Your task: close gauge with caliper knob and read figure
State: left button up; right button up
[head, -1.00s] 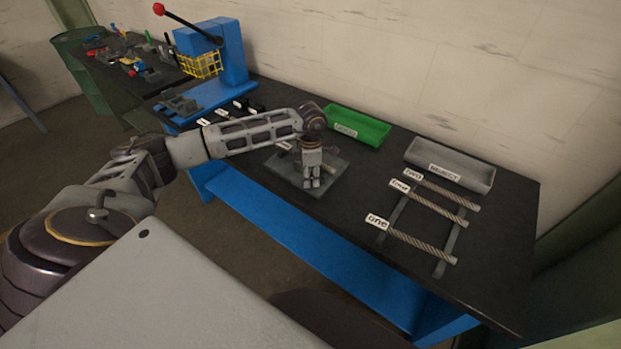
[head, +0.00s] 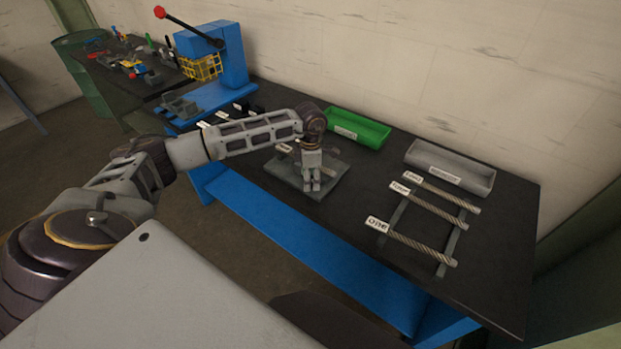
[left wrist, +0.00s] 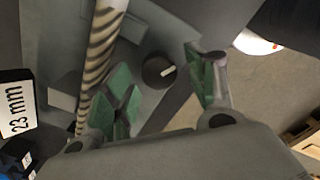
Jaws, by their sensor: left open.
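The grey gauge plate (head: 284,174) lies on the bench under my left gripper (head: 312,186). In the left wrist view my left gripper (left wrist: 160,78) is open, with a green-padded finger on each side of a round dark knob (left wrist: 153,72) with a white mark. I see no clear contact between fingers and knob. A twisted rope piece (left wrist: 102,42) runs across the gauge beside the left finger. A label (left wrist: 17,108) reading "23 mm" shows at the left edge. My right gripper is not in view.
A green tray (head: 345,142) and a grey tray (head: 425,168) stand along the back. Several labelled rope pieces (head: 422,247) lie on a rack at the right. A blue press (head: 233,60) with a red-knobbed lever stands at the far left. The bench front edge is near my gripper.

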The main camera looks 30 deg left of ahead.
pick_arm(q)
notch_tip(320, 180, up, 12)
jog(key=shift+f, duration=0.2)
dwell(0.4)
dwell(0.5)
